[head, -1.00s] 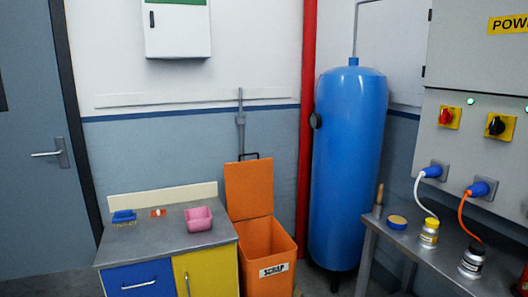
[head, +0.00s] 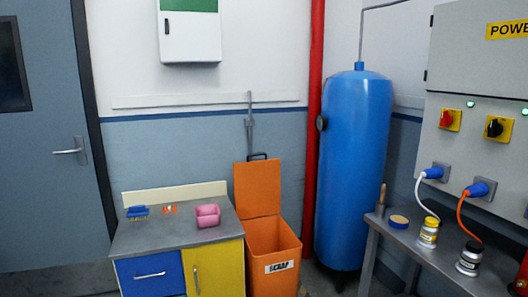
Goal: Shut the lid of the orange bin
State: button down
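The orange bin (head: 281,273) stands on the floor between the small cabinet and the blue tank, with a white "SCRAP" label on its front. Its orange lid (head: 257,188) is open, standing upright at the back edge, with a dark handle (head: 257,156) on its top. The inside of the bin is partly visible from above. My gripper is not in view.
A cabinet (head: 185,236) with a pink container, a blue brush and a small orange item on top stands left of the bin. A blue tank (head: 352,165) and red pipe (head: 316,110) stand right of it. A metal bench (head: 400,237) with jars is at right.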

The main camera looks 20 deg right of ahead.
aim_at(256, 184)
jog(key=u, duration=0.1)
jog(key=i, duration=0.95)
jog(key=z, duration=0.05)
